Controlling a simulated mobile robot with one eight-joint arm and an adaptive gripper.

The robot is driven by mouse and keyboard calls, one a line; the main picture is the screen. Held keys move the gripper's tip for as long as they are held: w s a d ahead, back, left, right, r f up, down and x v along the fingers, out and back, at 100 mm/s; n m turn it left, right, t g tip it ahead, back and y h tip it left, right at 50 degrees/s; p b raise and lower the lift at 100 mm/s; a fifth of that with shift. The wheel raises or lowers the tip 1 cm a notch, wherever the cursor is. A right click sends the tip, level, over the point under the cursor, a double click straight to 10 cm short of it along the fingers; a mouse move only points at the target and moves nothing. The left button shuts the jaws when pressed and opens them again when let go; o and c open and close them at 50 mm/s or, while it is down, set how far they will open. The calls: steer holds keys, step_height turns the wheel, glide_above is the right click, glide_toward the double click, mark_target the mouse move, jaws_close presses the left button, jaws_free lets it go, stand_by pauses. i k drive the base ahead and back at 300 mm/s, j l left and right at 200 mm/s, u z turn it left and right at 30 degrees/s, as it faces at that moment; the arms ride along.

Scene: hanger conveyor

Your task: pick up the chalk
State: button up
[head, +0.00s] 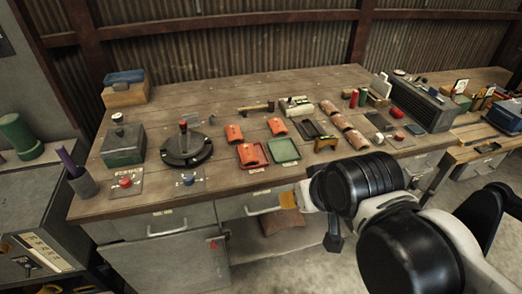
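I cannot make out the chalk for certain; the small items on the wooden workbench (225,105) are too small to tell apart. My arm reaches in from the lower right, in front of the bench's front edge. A dark part at its end, which looks like my gripper (334,240), hangs low before the drawers. Its fingers are not clear, so I cannot tell whether it is open or shut. My arm hides part of the bench front and the floor.
The bench holds a green box (123,146), a black round turntable (187,148), red trays (252,154), a green tray (284,150), a red cylinder (362,96) and a grey machine (421,106). A cup (83,184) with a purple stick stands at the left. The bench's back middle is mostly clear.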

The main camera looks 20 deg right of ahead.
mark_target(378, 138)
steer(key=i+l+u, duration=0.1)
steer(key=l, duration=0.3)
steer(key=i+l+u, duration=0.15)
steer(key=l, duration=0.3)
steer(key=i+l+u, duration=0.1)
steer(key=l, duration=0.3)
steer(key=i+l+u, duration=0.1)
steer(key=l, duration=0.35)
